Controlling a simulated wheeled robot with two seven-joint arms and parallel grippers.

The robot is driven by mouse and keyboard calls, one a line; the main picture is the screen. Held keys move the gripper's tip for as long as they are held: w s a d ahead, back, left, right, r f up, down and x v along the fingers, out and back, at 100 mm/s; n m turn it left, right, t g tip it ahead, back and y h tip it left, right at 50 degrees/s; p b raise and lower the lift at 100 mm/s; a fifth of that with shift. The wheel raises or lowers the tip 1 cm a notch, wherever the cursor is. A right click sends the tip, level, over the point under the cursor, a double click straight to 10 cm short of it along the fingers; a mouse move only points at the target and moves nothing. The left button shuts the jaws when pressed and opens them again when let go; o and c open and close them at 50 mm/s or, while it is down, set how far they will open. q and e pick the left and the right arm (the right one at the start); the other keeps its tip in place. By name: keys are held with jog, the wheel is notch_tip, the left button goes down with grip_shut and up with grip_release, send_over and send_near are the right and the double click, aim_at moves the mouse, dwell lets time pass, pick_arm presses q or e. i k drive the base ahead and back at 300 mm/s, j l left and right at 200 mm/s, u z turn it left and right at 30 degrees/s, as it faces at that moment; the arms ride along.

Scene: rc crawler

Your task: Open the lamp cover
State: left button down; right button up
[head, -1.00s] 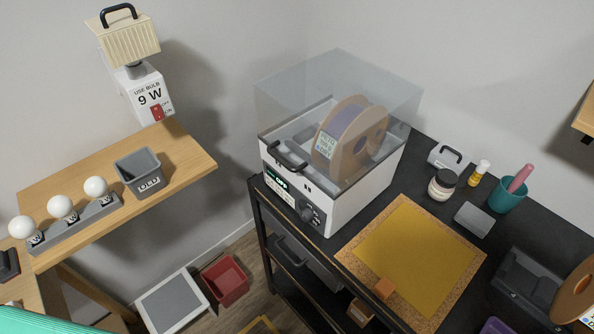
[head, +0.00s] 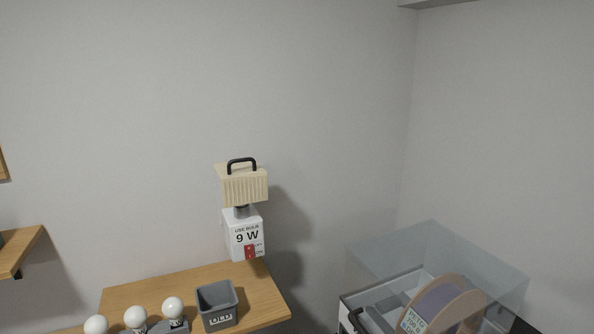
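The lamp cover (head: 244,187) is a cream, ribbed shade with a black handle (head: 241,163) on top. It sits over the wall lamp, above a white lamp base (head: 244,236) marked "USE BULB 9 W" with a red switch (head: 249,252). The cover looks closed, and whatever is inside it is hidden. Neither of my grippers is in the head view.
A wooden shelf (head: 262,298) below the lamp holds a grey bin (head: 217,306) marked "OLD" and several white bulbs (head: 135,316) in a grey rack. At lower right stands a machine with a transparent lid (head: 440,255) over a spool. The wall around the lamp is clear.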

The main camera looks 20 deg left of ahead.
aim_at(243, 181)
jog(key=k+j+u, duration=0.15)
jog(key=k+j, duration=0.15)
jog(key=k+j+u, duration=0.2)
jog(key=j, duration=0.25)
jog(key=k+j+u, duration=0.15)
jog(key=k+j, duration=0.25)
